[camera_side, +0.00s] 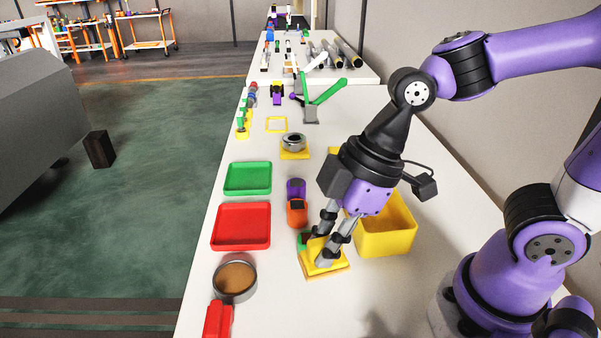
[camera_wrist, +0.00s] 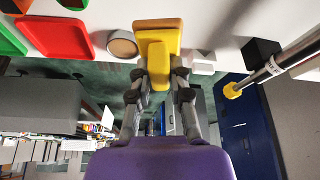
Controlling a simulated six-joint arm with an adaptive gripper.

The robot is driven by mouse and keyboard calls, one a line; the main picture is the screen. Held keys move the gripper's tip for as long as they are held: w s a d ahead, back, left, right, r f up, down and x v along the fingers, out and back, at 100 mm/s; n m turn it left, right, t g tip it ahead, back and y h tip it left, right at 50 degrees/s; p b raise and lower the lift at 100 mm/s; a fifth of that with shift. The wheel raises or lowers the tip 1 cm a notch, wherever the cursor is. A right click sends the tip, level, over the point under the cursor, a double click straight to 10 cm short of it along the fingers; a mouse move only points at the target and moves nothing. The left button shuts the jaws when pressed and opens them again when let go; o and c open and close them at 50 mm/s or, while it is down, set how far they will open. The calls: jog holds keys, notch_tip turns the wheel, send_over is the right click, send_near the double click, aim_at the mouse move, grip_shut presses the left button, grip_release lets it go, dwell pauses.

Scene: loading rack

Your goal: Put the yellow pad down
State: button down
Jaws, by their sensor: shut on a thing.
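The yellow pad (camera_side: 310,264) has a wide flat base with a yellow grip block on top. It is at the front middle of the white table in the side view. My gripper (camera_side: 328,247) is above it, pointing down, with its fingers shut on the grip block. In the wrist view the pad (camera_wrist: 158,38) is between the two fingers of my gripper (camera_wrist: 158,75). The base looks level and very close to the tabletop; I cannot tell whether it touches. Part of the pad is hidden by the fingers.
A yellow bin (camera_side: 388,240) stands close right of the pad. A green object (camera_side: 303,240) and an orange one (camera_side: 297,213) lie just behind. A red tray (camera_side: 241,227), green tray (camera_side: 247,178) and round brown-filled dish (camera_side: 235,279) are left.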

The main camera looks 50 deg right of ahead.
jog(key=s+a+n+g, duration=0.2)
jog(key=s+n+g, duration=0.4)
jog(key=s+n, duration=0.65)
jog(key=w+d+f+n, duration=0.1)
jog(key=w+d+f, duration=0.1)
jog(key=w, duration=0.1)
jog(key=w+d+f+n, duration=0.1)
jog(key=w+d+f, duration=0.1)
jog(key=w, duration=0.2)
jog(key=w+d+f+n, duration=0.1)
jog(key=w+f, duration=0.1)
jog(key=w, duration=0.2)
jog(key=shift+d+f+h, duration=0.35)
jog(key=shift+d+h, duration=0.05)
jog(key=shift+w+f, duration=0.1)
jog(key=shift+f, duration=1.85)
jog(key=c, duration=0.8)
grip_release()
jog(key=shift+f, duration=0.15)
